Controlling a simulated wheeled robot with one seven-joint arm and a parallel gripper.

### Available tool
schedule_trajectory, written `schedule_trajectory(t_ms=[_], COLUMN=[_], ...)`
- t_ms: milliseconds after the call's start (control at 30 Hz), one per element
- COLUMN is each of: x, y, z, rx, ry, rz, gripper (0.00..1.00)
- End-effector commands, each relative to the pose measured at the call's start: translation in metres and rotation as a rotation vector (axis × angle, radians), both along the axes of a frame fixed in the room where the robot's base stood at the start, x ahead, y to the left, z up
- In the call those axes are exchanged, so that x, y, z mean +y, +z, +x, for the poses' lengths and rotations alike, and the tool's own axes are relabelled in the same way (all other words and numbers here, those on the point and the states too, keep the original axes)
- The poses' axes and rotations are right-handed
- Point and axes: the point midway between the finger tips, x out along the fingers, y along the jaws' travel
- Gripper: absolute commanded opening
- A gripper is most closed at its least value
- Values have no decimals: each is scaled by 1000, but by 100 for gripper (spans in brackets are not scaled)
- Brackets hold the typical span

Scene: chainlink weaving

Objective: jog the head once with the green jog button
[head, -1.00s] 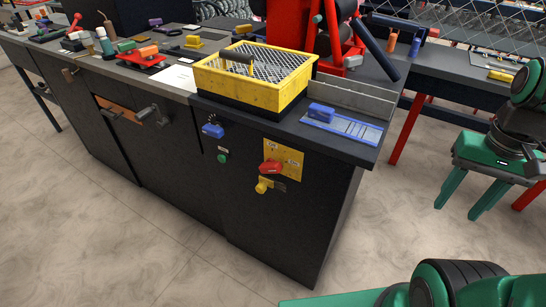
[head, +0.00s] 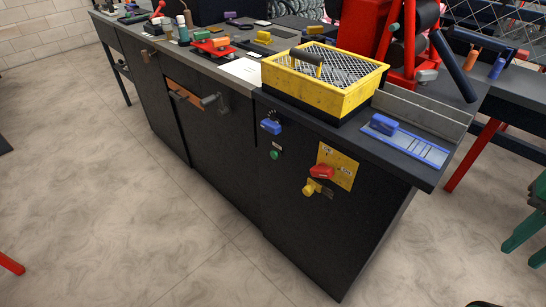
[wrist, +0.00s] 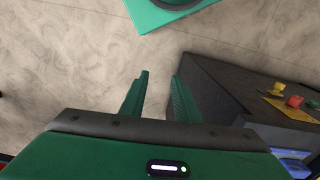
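The green jog button (head: 274,155) is a small round button on the dark front panel of the cabinet in the head view. It sits below a blue switch (head: 271,127) and a small label. My gripper is not in the head view.
A yellow mesh-topped box (head: 318,96) and a blue slide (head: 384,124) are on the worktop. Orange-brown handles protrude further left. The floor before the cabinet is clear.

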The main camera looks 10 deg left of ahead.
Motion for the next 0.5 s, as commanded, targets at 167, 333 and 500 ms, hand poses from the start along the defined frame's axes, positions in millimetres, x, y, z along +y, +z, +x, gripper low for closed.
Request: schedule_trajectory(t_ms=[167, 333, 500], x=[0, 0, 0], y=[0, 0, 0], z=[0, 0, 0], rx=[0, 0, 0], ry=[0, 0, 0], rz=[0, 0, 0], gripper=[0, 0, 0])
